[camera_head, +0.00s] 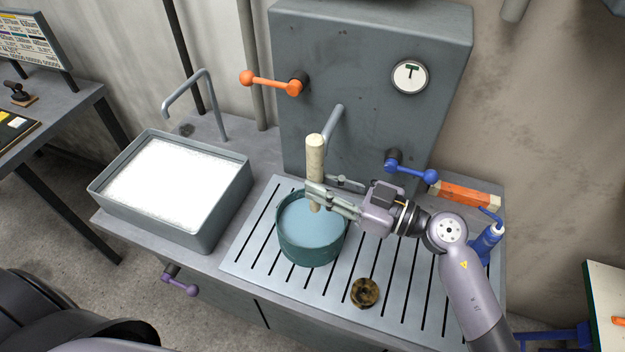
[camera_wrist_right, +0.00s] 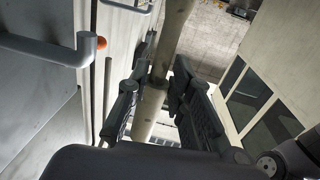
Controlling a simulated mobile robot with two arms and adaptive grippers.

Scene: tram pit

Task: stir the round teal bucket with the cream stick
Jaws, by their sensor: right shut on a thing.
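The round teal bucket (camera_head: 310,252) stands on the slatted metal drainboard and holds bluish liquid. The cream stick (camera_head: 315,158) is upright over the bucket, its lower end inside the rim; I cannot tell how deep it reaches. My right gripper (camera_head: 318,195) comes in from the right and is shut on the stick, just above the bucket. In the right wrist view the stick (camera_wrist_right: 155,100) runs between the two fingers (camera_wrist_right: 158,88). My left gripper is not in view.
A grey basin (camera_head: 210,228) with white contents stands left of the drainboard (camera_head: 255,240). An orange lever (camera_head: 270,83) and a blue lever (camera_head: 410,167) stick out from the grey cabinet.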

